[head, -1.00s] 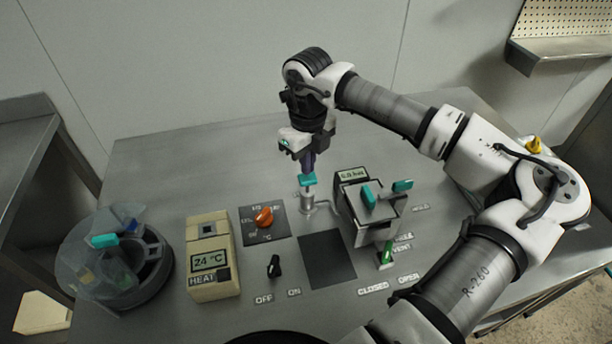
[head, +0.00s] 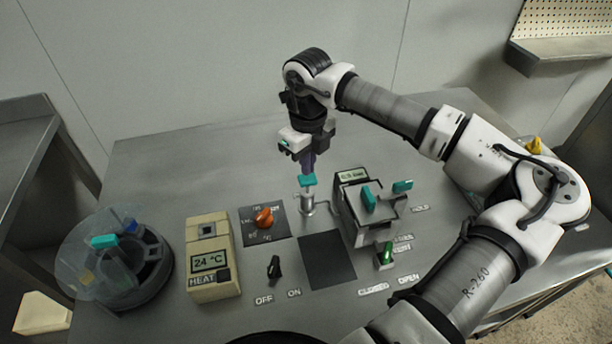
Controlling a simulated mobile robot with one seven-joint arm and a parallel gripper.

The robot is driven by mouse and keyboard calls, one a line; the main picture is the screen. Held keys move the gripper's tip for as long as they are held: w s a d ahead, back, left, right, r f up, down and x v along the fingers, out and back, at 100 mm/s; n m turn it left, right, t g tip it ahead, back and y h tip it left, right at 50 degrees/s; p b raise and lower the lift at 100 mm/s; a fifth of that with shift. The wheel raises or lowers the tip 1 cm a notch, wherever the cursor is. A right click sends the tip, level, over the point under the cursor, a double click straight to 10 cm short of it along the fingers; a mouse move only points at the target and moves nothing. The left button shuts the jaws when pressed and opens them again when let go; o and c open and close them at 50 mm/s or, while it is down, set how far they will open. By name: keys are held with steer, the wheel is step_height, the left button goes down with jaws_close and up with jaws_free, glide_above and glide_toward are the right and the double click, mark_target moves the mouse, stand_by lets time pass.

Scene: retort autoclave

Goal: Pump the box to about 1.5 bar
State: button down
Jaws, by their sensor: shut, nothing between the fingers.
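The pump (head: 308,203) is a small metal cylinder with a teal handle (head: 307,180) on top, standing upright behind the dark square pad. My gripper (head: 308,170) is directly above the handle with its fingers shut and pointing down; they meet or nearly meet the handle's top. A thin pipe (head: 325,208) runs from the pump toward the box (head: 374,212), a metal-framed case with teal handles on its lid. The display (head: 352,174) at the back of the box is lit, but its reading is too blurred to tell. A green-lit vent lever (head: 386,253) stands at the box's front.
A beige heater unit (head: 209,262) reads 24 °C. An orange dial (head: 264,217) and a black OFF/ON switch (head: 274,267) are beside it. A round clear-lidded container (head: 115,262) stands at the left. The dark pad (head: 327,261) is bare. My arm spans the right side.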

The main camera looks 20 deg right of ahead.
mark_target(308, 178)
steer(key=shift+f, duration=0.15)
stand_by(0.5)
steer(key=shift+f+b, duration=1.15)
steer(key=shift+b, duration=0.15)
steer(key=shift+f+b, duration=0.9)
steer(key=shift+f, duration=0.05)
steer(key=shift+r, duration=0.15)
steer(key=shift+r+p, duration=0.3)
steer(key=shift+r, duration=0.5)
steer(key=shift+f+b, duration=0.9)
steer(key=shift+f, duration=0.05)
steer(key=shift+r, duration=0.1)
stand_by(0.4)
steer(key=shift+r+p, duration=0.35)
steer(key=shift+r, duration=0.45)
